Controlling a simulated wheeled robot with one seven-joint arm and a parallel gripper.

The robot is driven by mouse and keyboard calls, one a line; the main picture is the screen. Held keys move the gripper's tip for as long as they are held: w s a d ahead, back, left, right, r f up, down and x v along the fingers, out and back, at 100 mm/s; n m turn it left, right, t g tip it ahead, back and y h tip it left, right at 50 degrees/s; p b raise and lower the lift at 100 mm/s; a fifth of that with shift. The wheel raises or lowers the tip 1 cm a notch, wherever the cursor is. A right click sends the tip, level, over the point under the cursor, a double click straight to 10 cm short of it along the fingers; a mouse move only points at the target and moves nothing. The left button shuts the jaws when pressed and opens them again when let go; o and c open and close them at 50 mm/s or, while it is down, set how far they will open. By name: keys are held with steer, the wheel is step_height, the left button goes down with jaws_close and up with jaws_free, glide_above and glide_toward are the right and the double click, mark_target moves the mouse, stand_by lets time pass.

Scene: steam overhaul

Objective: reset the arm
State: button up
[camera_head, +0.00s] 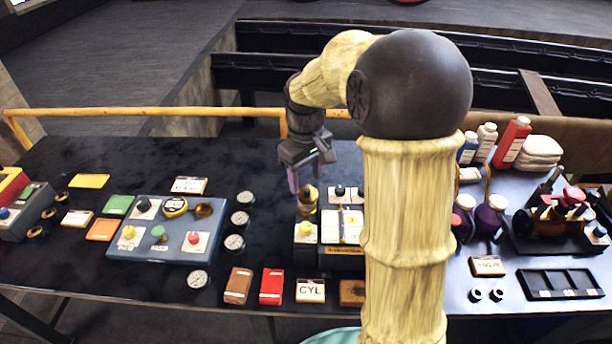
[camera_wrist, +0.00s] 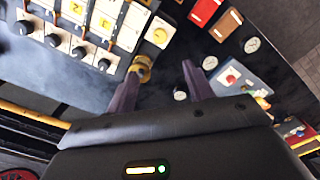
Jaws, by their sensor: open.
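My gripper (camera_head: 299,182) hangs from my bent arm over the table, near the panel of white squares and knobs. In the wrist view its two purple fingers (camera_wrist: 158,88) are apart with nothing between them. A brass fitting (camera_head: 308,197) stands close to the fingers; in the wrist view it (camera_wrist: 142,68) is beside the left finger. I cannot tell whether they touch. My arm's upright link hides part of the table and the panel's right side.
The dark table (camera_head: 70,262) holds a blue-grey panel (camera_head: 160,245) with coloured knobs, several gauges (camera_head: 234,242), and red (camera_head: 271,287) and brown (camera_head: 237,285) blocks. Bottles (camera_head: 511,143), white cloths (camera_head: 540,150) and a dark tray (camera_head: 560,284) are at right. A yellow rail (camera_head: 190,111) runs behind.

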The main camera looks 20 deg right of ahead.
stand_by(0.5)
steer(key=s+f+m+t, duration=0.1)
steer(key=s+f+m, duration=0.1)
steer(key=s, duration=0.5)
steer(key=s+f+m+t, duration=0.1)
steer(key=s+f+m, duration=0.2)
steer(key=s, duration=0.4)
steer(key=shift+s+f+t, duration=0.3)
steer(key=shift+f, duration=0.35)
steer(key=shift+w+a, duration=0.1)
steer(key=shift+a, duration=0.1)
steer(key=shift+c, duration=0.2)
